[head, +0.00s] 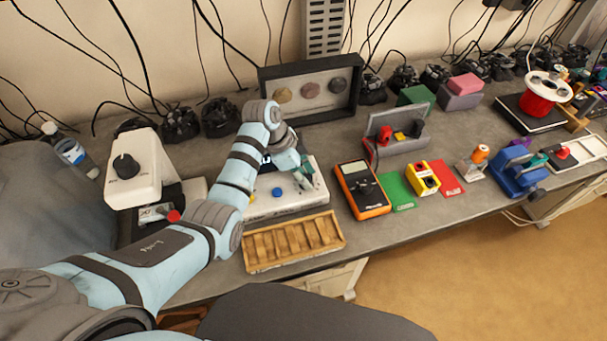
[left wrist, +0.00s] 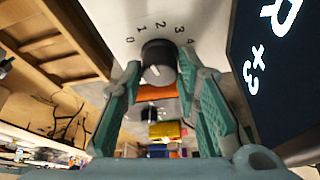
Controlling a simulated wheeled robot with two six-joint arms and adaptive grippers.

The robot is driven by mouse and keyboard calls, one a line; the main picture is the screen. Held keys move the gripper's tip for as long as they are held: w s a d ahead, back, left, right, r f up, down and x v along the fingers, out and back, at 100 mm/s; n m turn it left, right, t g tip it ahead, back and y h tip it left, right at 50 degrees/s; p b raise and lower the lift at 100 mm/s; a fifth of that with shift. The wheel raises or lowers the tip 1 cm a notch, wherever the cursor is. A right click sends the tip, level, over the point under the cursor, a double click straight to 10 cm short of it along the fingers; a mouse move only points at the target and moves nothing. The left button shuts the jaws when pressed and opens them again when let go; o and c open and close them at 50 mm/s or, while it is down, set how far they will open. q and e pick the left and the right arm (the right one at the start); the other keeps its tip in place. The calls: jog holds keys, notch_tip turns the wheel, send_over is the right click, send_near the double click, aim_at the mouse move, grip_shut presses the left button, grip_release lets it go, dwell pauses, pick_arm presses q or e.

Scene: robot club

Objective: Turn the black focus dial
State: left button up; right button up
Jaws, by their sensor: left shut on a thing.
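A black dial (left wrist: 158,62) with a small light mark sits on a white panel, with the numbers 0 to 4 printed in an arc around it. My left gripper (left wrist: 160,75) is shut on this dial, one teal finger on each side. In the head view my left gripper (head: 303,180) reaches down to the white device (head: 290,204) on the bench, and hides the dial there. Another black dial (head: 126,166) stands on top of a white instrument (head: 140,180) at the left; no gripper is near it. My right gripper is not in view.
A blue button (head: 277,192) is on the same device. A dark screen (left wrist: 275,70) is close beside the gripper. A wooden tray (head: 293,242) lies in front, and an orange multimeter (head: 361,190) stands to the right. A dark framed display (head: 311,88) is behind.

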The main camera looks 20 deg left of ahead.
pick_arm(q)
jog(key=shift+m, duration=0.4)
jog(key=o, duration=1.1)
jog(key=v, duration=0.7)
jog(key=shift+a+r, duration=0.1)
jog(key=shift+r, duration=0.2)
